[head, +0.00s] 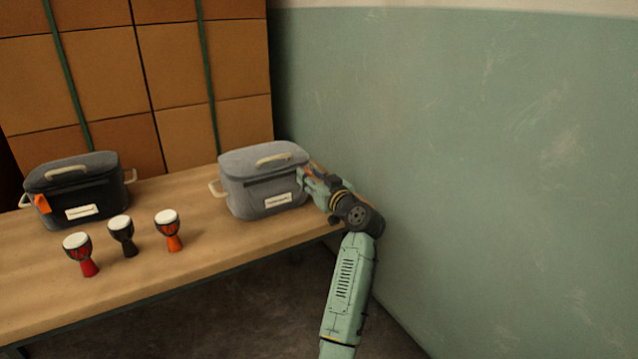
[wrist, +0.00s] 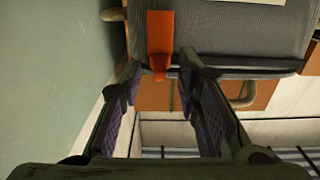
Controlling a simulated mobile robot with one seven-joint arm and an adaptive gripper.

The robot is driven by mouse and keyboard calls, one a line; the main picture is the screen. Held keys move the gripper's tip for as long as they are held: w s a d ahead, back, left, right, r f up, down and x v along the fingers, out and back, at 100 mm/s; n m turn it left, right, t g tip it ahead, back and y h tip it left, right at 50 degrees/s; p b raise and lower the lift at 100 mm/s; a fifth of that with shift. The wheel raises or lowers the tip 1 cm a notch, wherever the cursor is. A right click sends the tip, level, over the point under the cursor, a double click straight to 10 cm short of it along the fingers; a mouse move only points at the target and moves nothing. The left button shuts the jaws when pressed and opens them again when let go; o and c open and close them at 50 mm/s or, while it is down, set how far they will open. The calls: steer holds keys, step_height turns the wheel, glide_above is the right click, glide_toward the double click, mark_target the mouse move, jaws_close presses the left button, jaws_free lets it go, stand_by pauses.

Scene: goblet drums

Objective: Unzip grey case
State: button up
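The grey case (head: 262,183) stands shut on the right end of the bench, with a pale top handle and a white label on its front. An orange pull tab (wrist: 160,34) hangs at the case's right end. My gripper (head: 306,175) is beside that end, partly hiding it. In the wrist view my gripper (wrist: 159,68) is open, its two fingers on either side of the tab's narrow lower end. I see gaps between the tab and the fingers. The grey case's fabric (wrist: 235,28) and dark zip band show in the wrist view.
A darker case (head: 78,190) with an orange tab stands at the left of the wooden bench (head: 190,270). Between and in front are a red drum (head: 79,254), a black drum (head: 122,236) and an orange drum (head: 168,230). A green wall (head: 470,170) is close on the right.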

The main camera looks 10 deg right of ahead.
steer(key=v, duration=1.1)
steer(key=shift+s, duration=0.2)
steer(key=shift+d, duration=0.1)
